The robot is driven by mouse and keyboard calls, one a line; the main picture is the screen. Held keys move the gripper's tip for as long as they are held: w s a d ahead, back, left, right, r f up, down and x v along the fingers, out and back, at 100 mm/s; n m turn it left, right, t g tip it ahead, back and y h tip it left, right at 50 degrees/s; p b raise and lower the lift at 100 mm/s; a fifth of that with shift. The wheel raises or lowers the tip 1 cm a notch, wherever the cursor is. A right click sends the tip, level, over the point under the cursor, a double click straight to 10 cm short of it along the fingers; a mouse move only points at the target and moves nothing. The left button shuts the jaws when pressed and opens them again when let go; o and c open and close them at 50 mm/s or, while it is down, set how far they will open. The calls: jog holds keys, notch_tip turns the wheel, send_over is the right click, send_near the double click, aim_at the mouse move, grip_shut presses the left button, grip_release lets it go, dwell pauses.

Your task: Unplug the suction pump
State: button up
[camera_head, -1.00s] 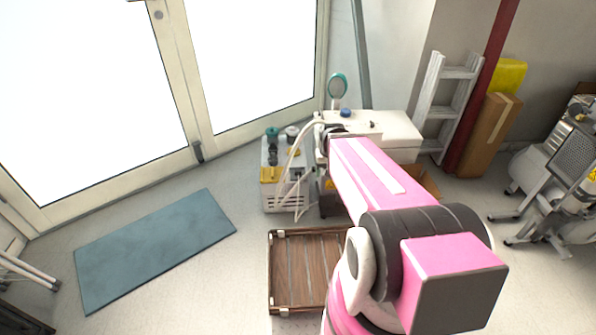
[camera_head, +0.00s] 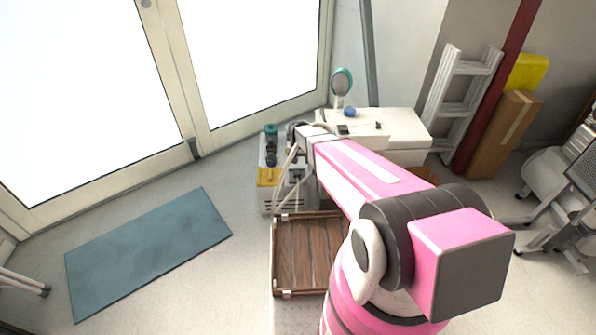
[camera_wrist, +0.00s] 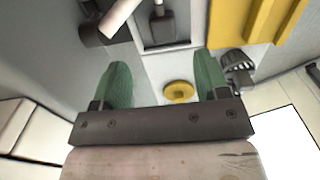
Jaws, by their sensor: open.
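The suction pump, a grey-white box with yellow trim (camera_head: 268,178), stands on the floor by the glass doors in the head view. Its body (camera_wrist: 150,70) fills much of the wrist view. A dark plug (camera_wrist: 161,24) sits in a recessed panel on it, near the top of the wrist view. My gripper (camera_wrist: 163,84) has two green fingers, apart and with nothing between them. It is close to the pump face, with the plug beyond the fingertips. A round yellow knob (camera_wrist: 179,91) shows behind the finger gap. In the head view my arm hides the fingers.
A white cabinet (camera_head: 395,128) with a round mirror (camera_head: 341,82) stands right of the pump. A brown slatted crate (camera_head: 306,252) is in front. A white pipe (camera_wrist: 117,17) and yellow part (camera_wrist: 253,20) flank the plug. A blue mat (camera_head: 148,250) lies left.

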aim_at(297, 172)
jog(key=shift+w+a+f, duration=0.15)
jog(key=shift+w+f, duration=0.15)
jog(key=shift+w, duration=0.1)
jog(key=shift+f, duration=0.1)
jog(key=shift+f, duration=4.4)
grip_shut()
jog(key=shift+r, duration=0.1)
jog(key=shift+r, duration=0.1)
